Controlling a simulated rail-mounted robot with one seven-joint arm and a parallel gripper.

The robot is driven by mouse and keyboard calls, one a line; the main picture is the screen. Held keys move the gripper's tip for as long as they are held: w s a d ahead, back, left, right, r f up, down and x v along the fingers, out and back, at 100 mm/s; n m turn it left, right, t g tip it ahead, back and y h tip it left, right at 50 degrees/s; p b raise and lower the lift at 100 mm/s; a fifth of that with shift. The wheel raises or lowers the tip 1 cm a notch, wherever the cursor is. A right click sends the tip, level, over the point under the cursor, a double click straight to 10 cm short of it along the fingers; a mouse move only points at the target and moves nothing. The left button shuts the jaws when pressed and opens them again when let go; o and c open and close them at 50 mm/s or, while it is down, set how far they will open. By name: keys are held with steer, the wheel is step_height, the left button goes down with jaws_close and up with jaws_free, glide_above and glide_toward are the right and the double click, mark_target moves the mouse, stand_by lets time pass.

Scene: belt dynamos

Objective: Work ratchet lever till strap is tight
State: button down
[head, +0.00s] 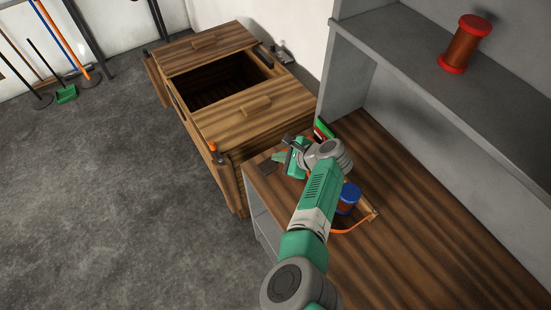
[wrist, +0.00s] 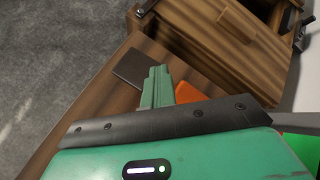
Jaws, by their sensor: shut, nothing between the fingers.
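I cannot make out the ratchet lever for certain. A dark flat plate (wrist: 137,68) lies on the counter left of the fingers.
A blue-lidded jar (head: 348,198) stands close to my forearm. A wooden chest (head: 250,107) with an open compartment is beyond the counter. An orange-and-black fitting (head: 214,152) is at its corner. A red-ended spool (head: 465,44) sits on the grey shelf. The counter (head: 430,255) is clear at right.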

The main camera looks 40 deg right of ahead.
steer(key=shift+a+f+b, duration=0.2)
steer(key=shift+f+b, duration=0.15)
steer(key=shift+f, duration=0.45)
steer(key=shift+r, duration=0.1)
stand_by(0.5)
steer(key=shift+d+r+p, duration=0.2)
steer(key=shift+r+p, duration=0.85)
steer(key=shift+s+a+r+p, duration=0.1)
steer(key=shift+r+p, duration=0.35)
steer(key=shift+r, duration=0.15)
steer(key=shift+r, duration=0.1)
steer(key=shift+s+d+r+p, duration=0.1)
steer(key=shift+d+r+p, duration=0.15)
steer(key=shift+r+p, duration=0.5)
steer(key=shift+w+d+r+p, duration=0.1)
steer(key=shift+d+r+p, duration=0.15)
steer(key=shift+r+p, duration=0.45)
steer(key=shift+s+d+r+p, duration=0.1)
steer(key=shift+d+r+p, duration=0.15)
steer(key=shift+r+p, duration=0.5)
steer(key=shift+r, duration=0.15)
